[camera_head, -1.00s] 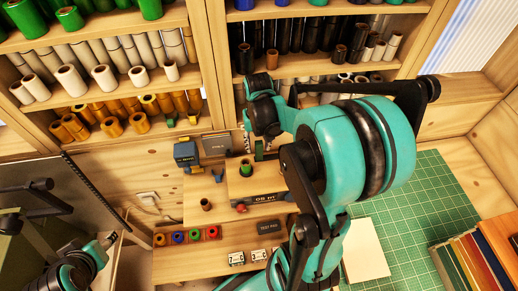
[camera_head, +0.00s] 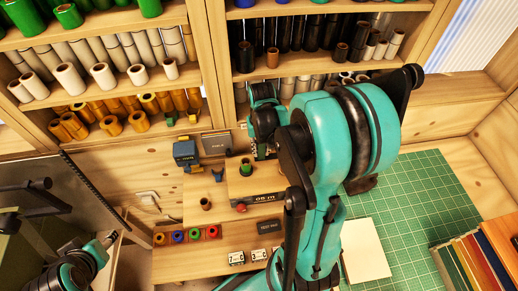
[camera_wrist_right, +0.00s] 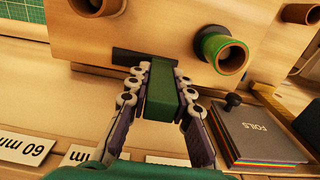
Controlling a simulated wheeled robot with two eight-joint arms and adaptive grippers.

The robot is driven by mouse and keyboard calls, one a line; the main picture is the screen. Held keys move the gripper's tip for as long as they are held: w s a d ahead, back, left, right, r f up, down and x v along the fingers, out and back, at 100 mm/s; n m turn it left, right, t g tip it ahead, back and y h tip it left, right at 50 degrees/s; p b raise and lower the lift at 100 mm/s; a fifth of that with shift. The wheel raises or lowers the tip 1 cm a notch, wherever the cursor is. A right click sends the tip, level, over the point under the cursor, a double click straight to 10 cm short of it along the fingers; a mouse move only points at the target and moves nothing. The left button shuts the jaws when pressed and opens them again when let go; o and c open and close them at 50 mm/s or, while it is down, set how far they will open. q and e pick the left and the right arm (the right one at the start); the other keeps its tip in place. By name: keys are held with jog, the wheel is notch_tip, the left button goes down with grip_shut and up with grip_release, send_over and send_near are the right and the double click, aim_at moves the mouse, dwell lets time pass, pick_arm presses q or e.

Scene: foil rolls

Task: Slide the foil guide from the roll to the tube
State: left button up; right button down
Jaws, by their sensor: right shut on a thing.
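My right gripper (camera_wrist_right: 158,92) is shut on the green foil guide (camera_wrist_right: 160,92), a flat green block, in the right wrist view. The guide's far end is against a dark slot (camera_wrist_right: 128,57) in the wooden block face. The green-banded roll (camera_wrist_right: 208,46) sticks out of the face to the right of the guide, apart from it. A brown tube (camera_wrist_right: 88,5) is at the top left. In the head view the green roll (camera_head: 246,168) and the tube (camera_head: 205,204) are on the wooden stand, and my right gripper (camera_head: 258,150) is small above the roll. My left gripper (camera_head: 108,240) is at lower left, too small to read.
The FOILS swatch book (camera_wrist_right: 258,132) lies right of the gripper in the wrist view. White size labels (camera_wrist_right: 26,151) lie at lower left. In the head view, coloured rings (camera_head: 178,236) sit at the stand's front left, and a green cutting mat (camera_head: 425,215) lies at right.

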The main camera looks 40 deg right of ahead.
jog(key=s+d, duration=0.1)
jog(key=d, duration=0.1)
jog(key=s+d, duration=0.1)
jog(key=d, duration=0.1)
jog(key=shift+s+d+b, duration=0.1)
jog(key=shift+s+b, duration=0.05)
jog(key=shift+b, duration=0.25)
jog(key=c, duration=1.3)
grip_release()
jog(key=shift+s, duration=0.1)
jog(key=shift+r, duration=0.15)
jog(key=shift+r, duration=0.3)
notch_tip(320, 180, up, 11)
jog(key=shift+r, duration=0.1)
